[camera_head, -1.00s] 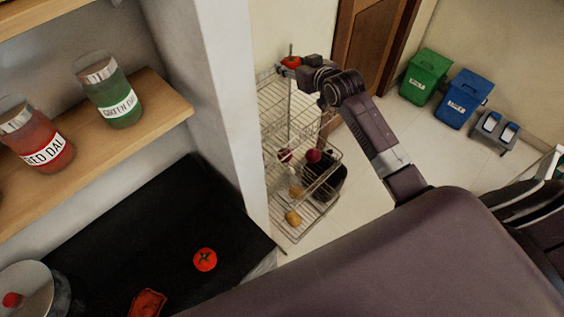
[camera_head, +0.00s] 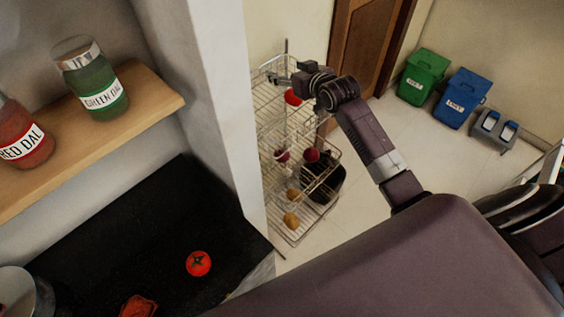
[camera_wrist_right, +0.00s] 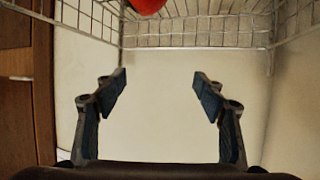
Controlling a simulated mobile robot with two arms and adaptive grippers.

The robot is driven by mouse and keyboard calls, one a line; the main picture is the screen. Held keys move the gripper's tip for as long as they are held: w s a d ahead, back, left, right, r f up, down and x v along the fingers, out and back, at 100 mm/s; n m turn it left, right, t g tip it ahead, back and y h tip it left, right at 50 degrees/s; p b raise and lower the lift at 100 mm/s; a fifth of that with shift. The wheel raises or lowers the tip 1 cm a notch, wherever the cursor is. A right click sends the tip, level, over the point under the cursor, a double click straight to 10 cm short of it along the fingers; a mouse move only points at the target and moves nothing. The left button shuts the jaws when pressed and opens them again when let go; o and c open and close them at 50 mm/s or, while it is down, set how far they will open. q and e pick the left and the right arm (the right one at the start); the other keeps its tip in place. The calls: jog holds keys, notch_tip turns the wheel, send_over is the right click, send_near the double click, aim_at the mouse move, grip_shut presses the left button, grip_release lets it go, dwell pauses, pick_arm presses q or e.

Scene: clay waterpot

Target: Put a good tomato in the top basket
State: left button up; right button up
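A red tomato (camera_head: 293,96) shows at the top basket (camera_head: 272,97) of the wire rack, just below my right gripper (camera_head: 298,78). Whether it rests on the basket's bottom is hard to tell. In the right wrist view the tomato (camera_wrist_right: 147,4) is cut off by the top edge, by the basket wires (camera_wrist_right: 195,32). My right gripper (camera_wrist_right: 160,82) is open there, with nothing between its fingers. Another smooth red tomato (camera_head: 198,263) lies on the black counter. A wrinkled, dark red piece (camera_head: 138,306) lies near it, partly cut off. My left gripper is not in view.
Lower rack baskets hold red-purple (camera_head: 311,155) and yellowish (camera_head: 291,220) produce. A white wall edge (camera_head: 225,110) stands between counter and rack. Green (camera_head: 425,77) and blue (camera_head: 463,98) bins stand on the floor at right. Jars stand on a wooden shelf (camera_head: 150,98).

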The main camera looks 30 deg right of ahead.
jog(key=shift+s, duration=0.1)
jog(key=v, duration=1.2)
dwell(0.4)
